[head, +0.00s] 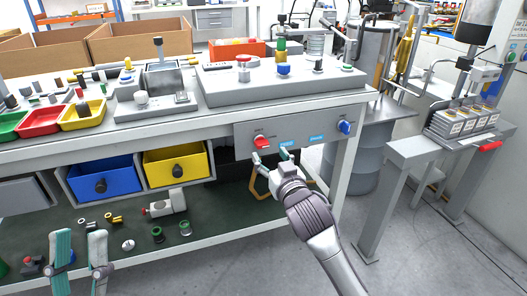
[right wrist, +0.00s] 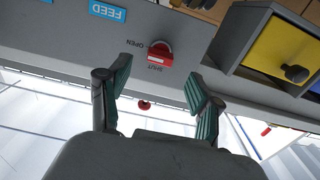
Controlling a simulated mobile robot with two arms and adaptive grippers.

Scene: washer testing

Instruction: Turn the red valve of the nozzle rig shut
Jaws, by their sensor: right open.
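The red valve (head: 262,142) is on the grey front panel under the right part of the bench top. The right wrist view shows it upside down as a red knob (right wrist: 160,54), with the words OPEN and SHUT beside it. My right gripper (head: 271,155) is just in front of and below the valve. In the right wrist view its fingers (right wrist: 158,88) are spread apart with nothing between them, and the valve lies beyond the tips, apparently untouched. My left gripper (head: 80,234) is low at the left, its two fingers apart and empty.
A blue valve (head: 345,127) and blue labels are on the same panel to the right. A yellow drawer (head: 176,163) and a blue drawer (head: 104,175) are left of my right gripper. Loose fittings lie on the green lower shelf (head: 205,222). A grey stand (head: 405,152) is at the right.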

